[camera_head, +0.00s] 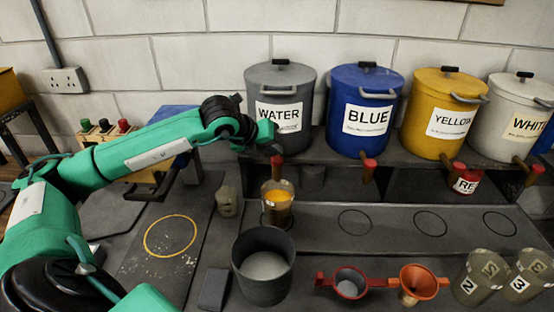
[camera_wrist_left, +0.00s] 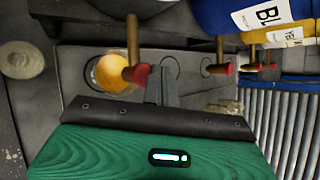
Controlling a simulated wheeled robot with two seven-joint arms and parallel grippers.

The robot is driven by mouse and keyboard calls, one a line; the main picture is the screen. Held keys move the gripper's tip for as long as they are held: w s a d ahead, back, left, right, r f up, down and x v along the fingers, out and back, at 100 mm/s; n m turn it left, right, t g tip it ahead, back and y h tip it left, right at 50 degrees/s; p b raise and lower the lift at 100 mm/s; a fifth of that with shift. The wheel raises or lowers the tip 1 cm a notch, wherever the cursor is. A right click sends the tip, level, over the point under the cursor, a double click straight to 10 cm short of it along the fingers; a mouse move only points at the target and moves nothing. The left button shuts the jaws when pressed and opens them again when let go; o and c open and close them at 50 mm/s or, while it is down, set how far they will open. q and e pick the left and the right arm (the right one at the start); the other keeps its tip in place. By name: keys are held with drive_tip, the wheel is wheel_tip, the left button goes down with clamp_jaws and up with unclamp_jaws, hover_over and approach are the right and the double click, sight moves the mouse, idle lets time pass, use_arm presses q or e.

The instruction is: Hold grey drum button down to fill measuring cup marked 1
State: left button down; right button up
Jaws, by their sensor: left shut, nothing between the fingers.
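The grey drum (camera_head: 262,88) labelled WATER stands on the back shelf. Its brown spout with a red end (camera_head: 277,160) points down over a clear cup (camera_head: 278,214) holding yellow-orange contents; no number shows on this cup. In the left wrist view the cup (camera_wrist_left: 103,74) sits beneath the red-ended spout (camera_wrist_left: 135,70). My left gripper (camera_head: 274,148) is shut and empty in front of the grey drum's lower part, close to the spout. Its fingertips (camera_wrist_left: 162,75) show just right of the red end in the wrist view; contact cannot be told. My right gripper is not in view.
Blue (camera_head: 368,85), yellow (camera_head: 438,88) and white (camera_head: 512,95) drums stand rightward on the shelf. A dark bucket (camera_head: 264,285), red strainer (camera_head: 350,289), orange funnel (camera_head: 418,282) and cups marked 2 (camera_head: 478,283) and 3 (camera_head: 527,280) stand in front. Ringed spots are bare.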

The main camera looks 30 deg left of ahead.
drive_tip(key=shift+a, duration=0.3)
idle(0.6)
use_arm(q)
drive_tip(key=shift+f+b, duration=0.5)
drive_tip(key=shift+b, duration=0.3)
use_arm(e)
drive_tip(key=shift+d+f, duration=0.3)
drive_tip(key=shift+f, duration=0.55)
use_arm(q)
drive_tip(key=shift+f+b, duration=0.45)
drive_tip(key=shift+b, duration=0.25)
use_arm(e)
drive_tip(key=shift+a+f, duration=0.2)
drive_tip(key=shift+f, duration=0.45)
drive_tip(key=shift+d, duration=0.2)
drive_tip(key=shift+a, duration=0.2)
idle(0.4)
